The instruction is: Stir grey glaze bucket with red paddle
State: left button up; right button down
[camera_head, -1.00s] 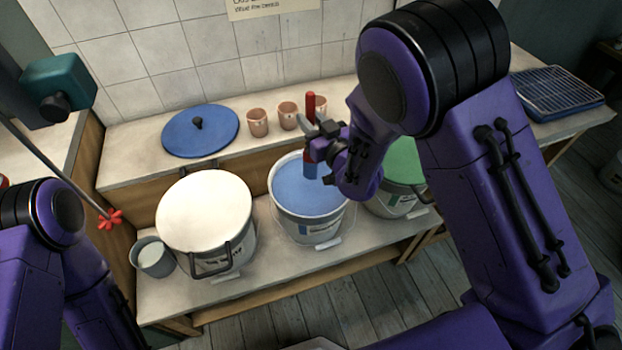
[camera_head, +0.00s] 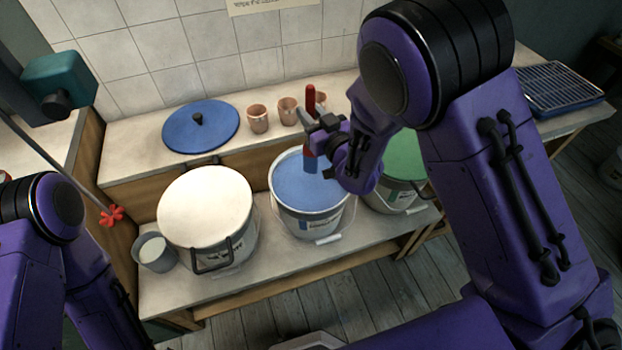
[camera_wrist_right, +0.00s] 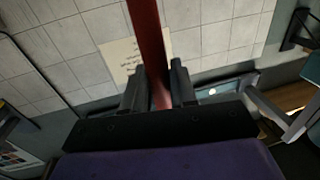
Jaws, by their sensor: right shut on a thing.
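The red paddle (camera_head: 310,100) is upright in my right gripper (camera_head: 322,136), over the middle bucket (camera_head: 308,222) of blue glaze (camera_head: 303,184). Its lower end looks blue; I cannot tell whether it dips into the glaze or is coated just above it. In the right wrist view the gripper (camera_wrist_right: 160,88) is shut on the red handle (camera_wrist_right: 148,40). No glaze looks clearly grey: a bucket with a white top (camera_head: 205,205) stands left, and a green one (camera_head: 404,158) stands right, partly behind my right arm. My left gripper is out of view.
A blue lid (camera_head: 201,128) and several pink cups (camera_head: 258,118) stand on the back ledge. A small grey pail (camera_head: 154,252) is at the bench's left end. A rack on a blue tray (camera_head: 562,90) is at the far right.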

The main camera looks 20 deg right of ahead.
aim_at(311, 87)
notch_tip(311, 87, up, 9)
jog(key=p, duration=0.7)
jog(key=shift+r, duration=0.2)
jog(key=shift+f, duration=0.1)
